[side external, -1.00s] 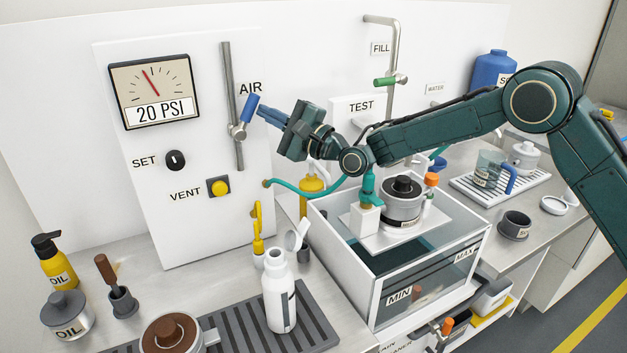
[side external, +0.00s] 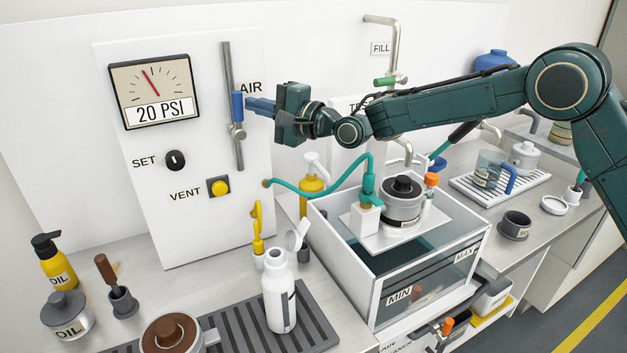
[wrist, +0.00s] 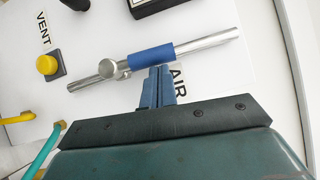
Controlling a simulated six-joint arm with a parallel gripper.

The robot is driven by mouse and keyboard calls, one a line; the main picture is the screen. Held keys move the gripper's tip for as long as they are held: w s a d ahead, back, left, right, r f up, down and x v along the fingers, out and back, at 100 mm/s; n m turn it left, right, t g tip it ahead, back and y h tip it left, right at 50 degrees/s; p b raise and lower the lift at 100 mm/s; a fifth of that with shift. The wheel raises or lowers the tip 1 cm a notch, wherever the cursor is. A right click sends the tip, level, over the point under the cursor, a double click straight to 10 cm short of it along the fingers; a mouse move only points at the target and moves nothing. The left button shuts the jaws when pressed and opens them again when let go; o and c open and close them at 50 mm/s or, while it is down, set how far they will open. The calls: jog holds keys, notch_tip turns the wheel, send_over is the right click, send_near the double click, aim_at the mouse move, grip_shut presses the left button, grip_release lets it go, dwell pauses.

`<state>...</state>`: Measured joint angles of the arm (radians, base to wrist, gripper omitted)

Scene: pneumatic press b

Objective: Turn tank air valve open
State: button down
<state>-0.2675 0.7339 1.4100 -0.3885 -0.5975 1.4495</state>
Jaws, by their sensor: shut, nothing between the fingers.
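The air valve's blue handle (side external: 237,107) is on the vertical grey pipe (side external: 227,70) of the white panel, beside the AIR label (side external: 251,87). The handle stands upright, in line with the pipe, above its round metal hub (side external: 237,130). In the wrist view the blue handle (wrist: 152,57) lies along the pipe. My gripper (side external: 248,104) is shut and empty, with its blue fingertips at the right side of the handle. In the wrist view the fingertips (wrist: 160,70) are right against or very near the handle; I cannot tell whether they touch.
The gauge (side external: 152,91) reads 20 PSI. The SET knob (side external: 175,160) and yellow VENT button (side external: 219,187) are lower on the panel. A clear tank (side external: 430,270) with a pot (side external: 403,203) and a teal hose (side external: 320,188) stands below my arm. The handle's left side is free.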

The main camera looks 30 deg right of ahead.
jog(key=shift+a+r, duration=0.1)
jog(key=shift+a, duration=0.05)
dwell(0.3)
jog(key=w+d+v, duration=0.1)
jog(key=d+v, duration=0.1)
jog(key=v, duration=1)
jog(key=shift+d+r, duration=0.25)
jog(key=shift+d, duration=0.15)
jog(key=shift+s, duration=0.15)
